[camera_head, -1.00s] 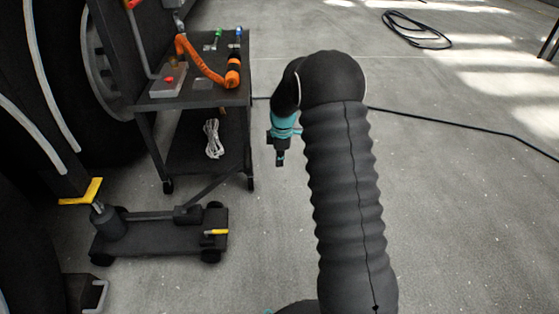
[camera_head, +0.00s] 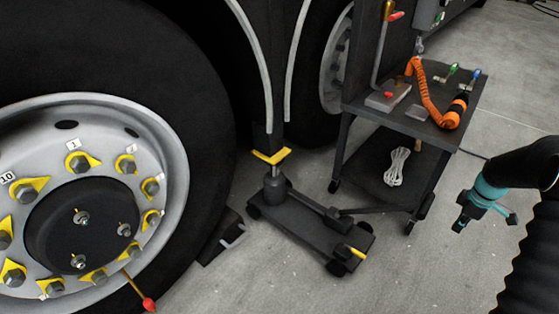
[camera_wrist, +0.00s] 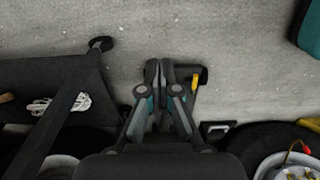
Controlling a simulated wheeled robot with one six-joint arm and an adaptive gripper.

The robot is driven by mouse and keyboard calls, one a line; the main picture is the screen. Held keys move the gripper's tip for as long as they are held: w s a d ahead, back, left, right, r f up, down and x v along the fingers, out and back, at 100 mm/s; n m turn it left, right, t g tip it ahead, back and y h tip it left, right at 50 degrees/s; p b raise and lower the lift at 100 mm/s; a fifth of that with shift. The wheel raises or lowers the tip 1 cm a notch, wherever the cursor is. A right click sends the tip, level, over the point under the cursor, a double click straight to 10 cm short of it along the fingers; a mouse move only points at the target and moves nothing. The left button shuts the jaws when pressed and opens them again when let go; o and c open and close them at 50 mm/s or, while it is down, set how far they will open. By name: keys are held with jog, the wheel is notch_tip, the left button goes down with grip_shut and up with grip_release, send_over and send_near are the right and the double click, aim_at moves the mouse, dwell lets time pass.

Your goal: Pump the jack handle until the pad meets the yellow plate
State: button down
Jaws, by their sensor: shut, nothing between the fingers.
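The jack (camera_head: 290,225) is a low dark trolley on wheels on the floor beside the big wheel. Its upright cylinder with the pad on top (camera_head: 274,183) stands under the yellow plate (camera_head: 271,157); a small gap seems to show between them. The dark jack handle (camera_head: 385,209) runs from the jack to the right, in front of the cart. My gripper (camera_head: 461,224) hangs to the right of the handle's end, apart from it. In the wrist view its fingers (camera_wrist: 159,65) are together and empty, overlapping the dark jack end with a yellow piece (camera_wrist: 195,83).
A black cart (camera_head: 465,110) carries an orange coiled hose (camera_head: 423,95) on top and a white cord (camera_head: 397,166) below. The large wheel (camera_head: 185,180) has yellow nut pointers. A dark chock (camera_head: 222,240) lies beside it. Floor in front of the jack is clear.

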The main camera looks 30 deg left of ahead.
notch_tip(320, 180, up, 18)
jog(key=r+y+p, duration=0.1)
jog(key=y+p, duration=0.1)
jog(key=p, duration=0.6)
send_over(424, 201)
jog(key=shift+a+f, duration=0.15)
jog(key=shift+f, duration=0.15)
jog(key=x, duration=1)
jog(key=shift+f, duration=0.25)
jog(key=shift+d+f, duration=0.85)
jog(key=shift+s+d+f, duration=0.1)
jog(key=shift+d+f, duration=0.3)
jog(key=shift+f, duration=0.25)
